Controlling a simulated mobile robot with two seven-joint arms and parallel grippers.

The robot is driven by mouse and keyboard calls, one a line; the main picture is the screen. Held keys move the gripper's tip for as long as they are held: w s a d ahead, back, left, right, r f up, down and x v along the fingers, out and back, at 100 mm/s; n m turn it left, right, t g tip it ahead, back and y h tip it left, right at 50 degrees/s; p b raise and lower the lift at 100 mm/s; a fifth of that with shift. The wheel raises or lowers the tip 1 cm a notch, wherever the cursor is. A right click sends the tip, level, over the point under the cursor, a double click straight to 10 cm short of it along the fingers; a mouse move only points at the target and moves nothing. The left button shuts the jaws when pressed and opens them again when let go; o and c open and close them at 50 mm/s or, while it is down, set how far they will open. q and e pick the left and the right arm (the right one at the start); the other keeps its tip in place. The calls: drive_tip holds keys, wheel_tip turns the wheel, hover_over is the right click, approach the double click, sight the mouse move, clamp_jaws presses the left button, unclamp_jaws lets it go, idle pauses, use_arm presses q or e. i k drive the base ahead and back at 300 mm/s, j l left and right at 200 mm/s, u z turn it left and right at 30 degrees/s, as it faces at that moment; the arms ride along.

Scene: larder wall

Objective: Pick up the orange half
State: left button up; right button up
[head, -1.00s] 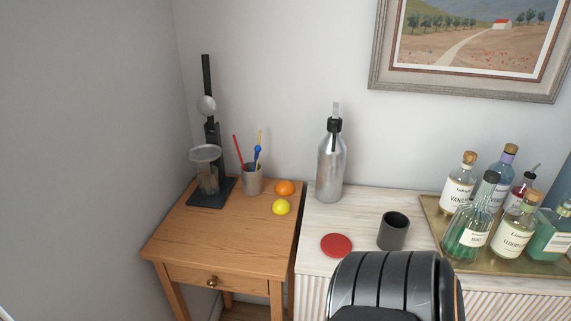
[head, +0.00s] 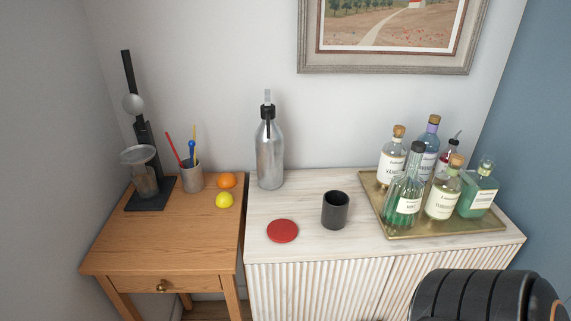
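An orange half (head: 227,180) lies on the wooden side table (head: 165,240), near its back right. A yellow lemon-coloured fruit (head: 224,200) sits just in front of it. Whether either fruit is cut is hard to tell at this size. Neither of my grippers shows in the head view. A dark, ribbed part of my own body is at the bottom right.
A black press stand (head: 148,160) and a cup of bar tools (head: 192,178) stand left of the fruit. On the pale cabinet (head: 310,263) are a silver siphon (head: 269,155), red coaster (head: 282,231), dark cup (head: 335,210) and brass bottle tray (head: 400,232). The table's front is clear.

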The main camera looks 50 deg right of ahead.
sight(227, 180)
drive_tip(key=i+l+z, duration=0.15)
drive_tip(key=z, duration=0.35)
drive_tip(key=i+l+z, duration=0.25)
drive_tip(key=z, duration=0.2)
drive_tip(key=k+j+u, duration=0.3)
